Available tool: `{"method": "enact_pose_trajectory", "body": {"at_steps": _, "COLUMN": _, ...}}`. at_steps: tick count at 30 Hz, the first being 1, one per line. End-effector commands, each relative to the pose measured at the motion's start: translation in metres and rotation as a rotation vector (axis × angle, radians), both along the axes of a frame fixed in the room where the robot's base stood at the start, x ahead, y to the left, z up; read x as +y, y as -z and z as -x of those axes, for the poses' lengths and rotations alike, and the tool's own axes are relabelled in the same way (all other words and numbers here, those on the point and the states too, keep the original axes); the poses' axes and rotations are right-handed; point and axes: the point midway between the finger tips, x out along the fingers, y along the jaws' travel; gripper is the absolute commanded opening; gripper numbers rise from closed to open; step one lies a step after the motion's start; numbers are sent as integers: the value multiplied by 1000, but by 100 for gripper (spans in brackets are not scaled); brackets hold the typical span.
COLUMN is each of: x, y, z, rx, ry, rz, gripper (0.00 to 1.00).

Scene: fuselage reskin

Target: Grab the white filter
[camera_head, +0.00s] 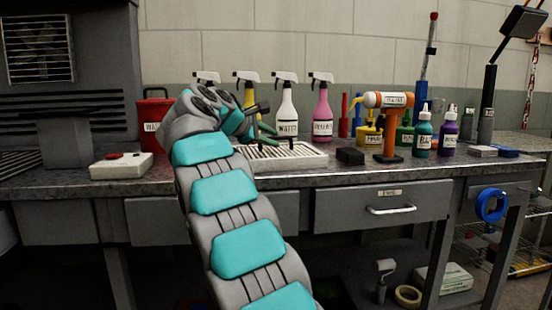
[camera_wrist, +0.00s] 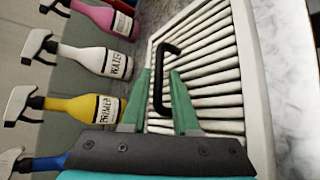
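The white filter (camera_head: 303,160) is a framed, slatted white panel lying on the workbench. In the wrist view, the filter (camera_wrist: 215,88) fills the right middle, with a black hooked handle (camera_wrist: 170,47) standing up from it. My gripper (camera_wrist: 160,75) is open, its two green fingers apart on either side of the handle, with a visible gap on each side. I cannot tell how deep the fingers are along the handle. In the head view, my gripper (camera_head: 262,122) is above the filter's left end, partly hidden by my arm.
Spray bottles, including a white one (camera_head: 286,112) and a pink one (camera_head: 323,115), stand behind the filter. A red container (camera_head: 153,120) and a white box (camera_head: 121,166) are to the left on the workbench (camera_head: 345,174).

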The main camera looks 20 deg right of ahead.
Motion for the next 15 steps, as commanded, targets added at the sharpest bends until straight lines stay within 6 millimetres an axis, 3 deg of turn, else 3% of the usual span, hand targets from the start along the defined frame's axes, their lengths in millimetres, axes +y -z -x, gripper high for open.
{"method": "enact_pose_trajectory", "body": {"at_steps": 8, "x": -7, "y": 2, "z": -3, "rx": -2, "ry": -1, "rz": 0, "gripper": 29}}
{"method": "enact_pose_trajectory", "body": {"at_steps": 15, "x": -7, "y": 2, "z": -3, "rx": -2, "ry": -1, "rz": 0, "gripper": 4}}
